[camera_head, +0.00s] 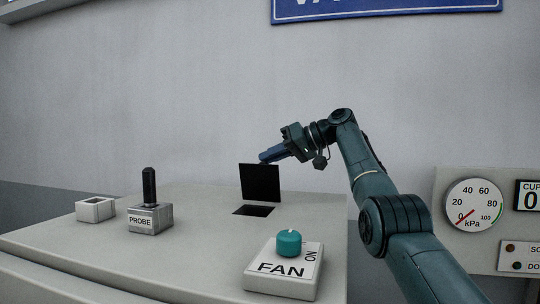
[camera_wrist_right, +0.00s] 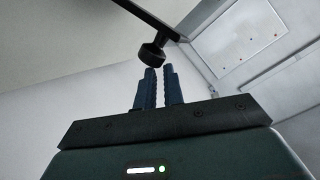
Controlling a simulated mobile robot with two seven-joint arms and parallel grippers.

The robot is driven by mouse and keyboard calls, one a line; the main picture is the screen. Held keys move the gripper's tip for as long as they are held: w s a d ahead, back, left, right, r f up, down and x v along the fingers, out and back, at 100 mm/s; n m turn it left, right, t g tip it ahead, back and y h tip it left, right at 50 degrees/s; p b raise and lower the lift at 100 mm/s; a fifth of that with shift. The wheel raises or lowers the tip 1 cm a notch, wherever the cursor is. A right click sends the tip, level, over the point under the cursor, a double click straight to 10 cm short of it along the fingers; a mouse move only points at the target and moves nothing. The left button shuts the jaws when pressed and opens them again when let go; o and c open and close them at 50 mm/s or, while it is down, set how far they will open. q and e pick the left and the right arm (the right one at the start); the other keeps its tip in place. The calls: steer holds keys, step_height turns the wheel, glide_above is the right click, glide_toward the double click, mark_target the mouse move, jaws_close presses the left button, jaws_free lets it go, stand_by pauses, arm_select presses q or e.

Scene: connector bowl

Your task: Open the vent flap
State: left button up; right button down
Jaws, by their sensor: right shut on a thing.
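The vent flap (camera_head: 260,182) is a black square plate. It stands about upright at the back edge of a dark square opening (camera_head: 253,210) in the pale bench top. My right gripper (camera_head: 264,157) reaches in from the right, with its blue fingertips at the flap's top edge. In the right wrist view, the flap (camera_wrist_right: 152,18) shows edge-on as a dark bar with a round black knob (camera_wrist_right: 151,55) under it. The fingers (camera_wrist_right: 160,85) are close together and shut at this knob, which partly hides behind them. My left gripper is not in view.
A FAN switch box (camera_head: 282,273) with a teal knob (camera_head: 289,243) stands at the bench's front right. A PROBE block (camera_head: 150,216) with a black handle and a small open white box (camera_head: 95,209) stand at left. A pressure gauge (camera_head: 473,204) is at far right.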

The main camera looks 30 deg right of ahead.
steer(key=f, duration=0.3)
steer(key=shift+d+g, duration=0.35)
steer(key=shift+g, duration=0.05)
steer(key=c, duration=1.1)
jaws_free()
steer(key=shift+d, duration=0.15)
steer(key=a+r+v, duration=0.1)
steer(key=v, duration=1.2)
steer(key=shift+s+d+r, duration=0.25)
steer(key=shift+s+d, duration=0.05)
steer(key=shift+d+t, duration=0.1)
steer(key=shift+t, duration=0.2)
